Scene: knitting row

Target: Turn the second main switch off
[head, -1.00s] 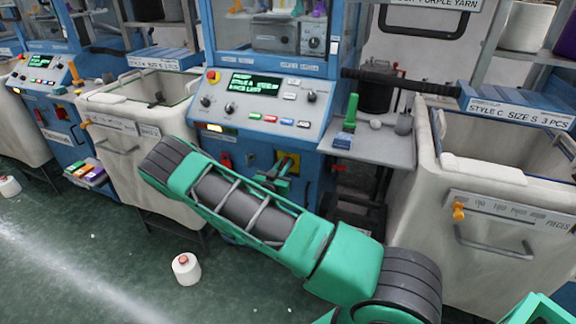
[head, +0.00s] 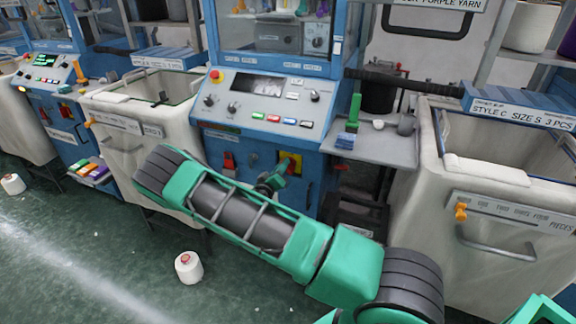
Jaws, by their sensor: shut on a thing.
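The near blue machine's main switch is a red handle (head: 292,165) on a yellow plate (head: 297,157), low on the machine's front. My gripper (head: 280,176) reaches it from the lower left and is shut on the red handle. The fingers hide part of the handle, so its exact angle is hard to tell. The machine's display (head: 256,85) above is dark. Another machine at the far left has its own red and yellow switch (head: 65,110), and its display (head: 44,60) is lit green.
Cream bins stand left (head: 175,113) and right (head: 420,200) of the machine. A grey side shelf (head: 375,150) juts out at its right. A white yarn cone (head: 188,268) stands on the green floor, which is clear at the lower left.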

